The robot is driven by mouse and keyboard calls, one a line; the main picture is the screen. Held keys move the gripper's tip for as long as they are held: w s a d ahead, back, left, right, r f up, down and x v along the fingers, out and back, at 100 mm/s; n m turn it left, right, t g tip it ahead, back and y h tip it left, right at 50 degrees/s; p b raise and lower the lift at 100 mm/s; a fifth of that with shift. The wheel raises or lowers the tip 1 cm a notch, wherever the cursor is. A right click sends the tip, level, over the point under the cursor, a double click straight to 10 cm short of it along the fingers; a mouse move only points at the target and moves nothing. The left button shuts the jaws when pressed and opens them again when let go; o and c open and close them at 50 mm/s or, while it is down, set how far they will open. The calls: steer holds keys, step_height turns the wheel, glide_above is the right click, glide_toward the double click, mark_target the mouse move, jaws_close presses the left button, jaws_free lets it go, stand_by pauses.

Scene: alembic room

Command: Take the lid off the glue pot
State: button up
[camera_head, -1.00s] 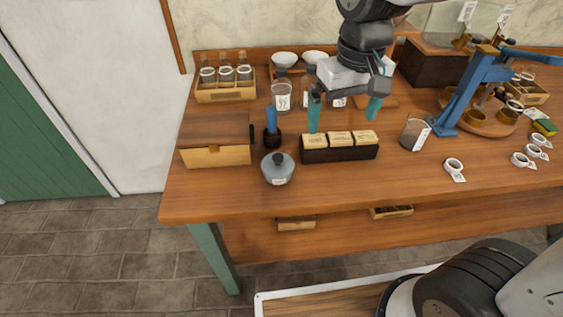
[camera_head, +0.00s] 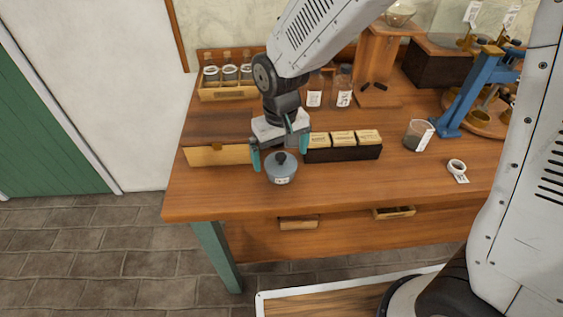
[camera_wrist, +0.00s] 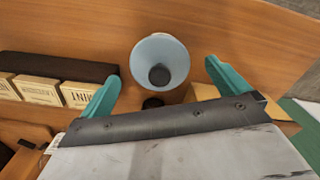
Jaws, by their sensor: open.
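The glue pot (camera_head: 281,174) is a small grey-blue pot with a label, standing upright near the front edge of the bench. Its lid (camera_head: 287,160) is on it, with a dark round knob on top.
A dark block with several cream labelled pieces (camera_head: 343,147) stands close right of the pot. A wooden box (camera_head: 218,155) is close on the left. The bench in front is clear.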

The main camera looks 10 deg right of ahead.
steer(key=shift+f, duration=0.8)
steer(key=c, duration=1.1)
steer(key=shift+r, duration=0.15)
